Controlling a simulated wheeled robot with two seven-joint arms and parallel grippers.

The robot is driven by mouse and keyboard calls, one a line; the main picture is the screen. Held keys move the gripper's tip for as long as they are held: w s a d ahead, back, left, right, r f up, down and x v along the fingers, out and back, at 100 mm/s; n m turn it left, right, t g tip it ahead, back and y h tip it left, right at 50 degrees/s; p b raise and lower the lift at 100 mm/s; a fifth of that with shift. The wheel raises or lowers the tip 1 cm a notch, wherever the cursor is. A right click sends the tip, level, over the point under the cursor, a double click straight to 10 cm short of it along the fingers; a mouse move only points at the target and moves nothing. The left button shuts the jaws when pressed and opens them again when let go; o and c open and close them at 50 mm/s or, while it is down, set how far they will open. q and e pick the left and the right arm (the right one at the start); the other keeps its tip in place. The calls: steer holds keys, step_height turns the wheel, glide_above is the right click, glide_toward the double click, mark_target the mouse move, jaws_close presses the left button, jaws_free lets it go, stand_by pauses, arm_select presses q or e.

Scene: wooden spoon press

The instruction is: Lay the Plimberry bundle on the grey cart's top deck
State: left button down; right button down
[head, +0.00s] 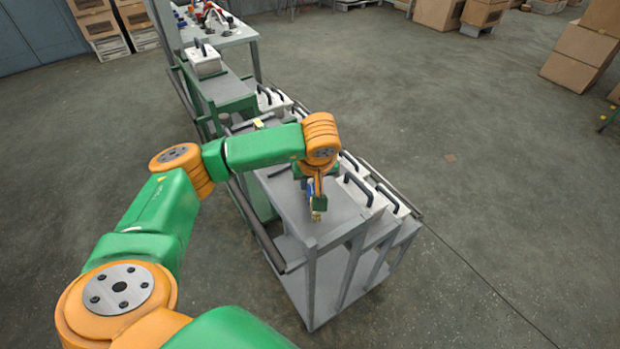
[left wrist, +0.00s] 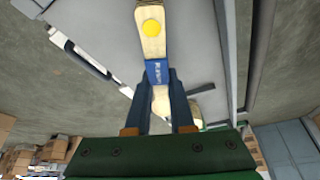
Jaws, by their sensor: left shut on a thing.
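The bundle's pale end (head: 316,206) shows just below the fingers. I cannot tell whether it touches the deck. My left forearm hides part of the deck behind. My right gripper is not in view.
White boxes with black handles (head: 362,194) line the cart's right side. A green machine (head: 228,95) and a white box (head: 205,62) stand further back, before a table (head: 232,35) with small items. Cardboard boxes (head: 578,55) stand far right. The floor right of the cart is clear.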

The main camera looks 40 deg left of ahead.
mark_target(311, 181)
arm_select(q)
steer(key=shift+w+a+f, duration=0.1)
steer(key=shift+f, duration=0.2)
steer(key=shift+f+b, duration=0.15)
steer(key=shift+b, duration=0.15)
steer(key=c, duration=0.8)
jaws_free()
steer(key=shift+r, duration=0.35)
steer(key=b+v, duration=0.1)
steer(key=v, duration=0.4)
steer(key=shift+d+r, duration=0.15)
steer(key=shift+d, duration=0.05)
steer(key=p+v, duration=0.1)
steer(key=v, duration=0.5)
steer(key=shift+s+r, duration=0.2)
